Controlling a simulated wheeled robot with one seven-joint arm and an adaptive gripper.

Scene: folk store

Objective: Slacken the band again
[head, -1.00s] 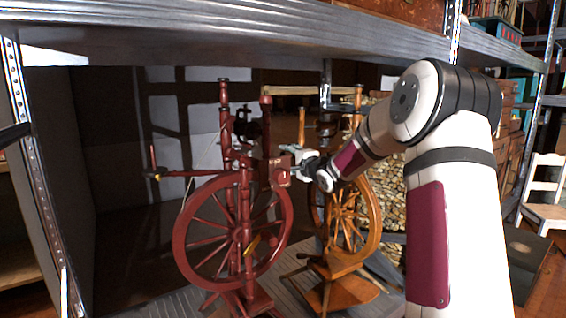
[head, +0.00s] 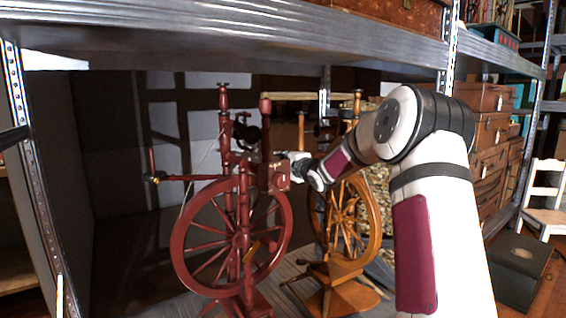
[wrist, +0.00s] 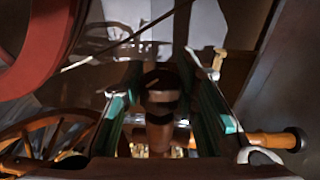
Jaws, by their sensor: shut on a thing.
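The dark red spinning wheel (head: 177,238) stands upright on the left in the head view. A red block (head: 277,176) sits at the right end of its sloping bar. My gripper (head: 290,170) is at this block, its fingers mostly hidden there. In the wrist view, the fingers of my gripper (wrist: 163,108) stand either side of a dark turned wooden knob (wrist: 160,85), shut on it. A thin pale strand (head: 203,158) runs up from the wheel; I cannot tell whether it is the band or how tight it is.
An orange-brown spinning wheel (head: 374,222) stands close behind, right of the red one, near my forearm. A metal shelf (head: 230,45) runs overhead. A white chair (head: 545,190) and a dark box (head: 520,268) stand at the far right.

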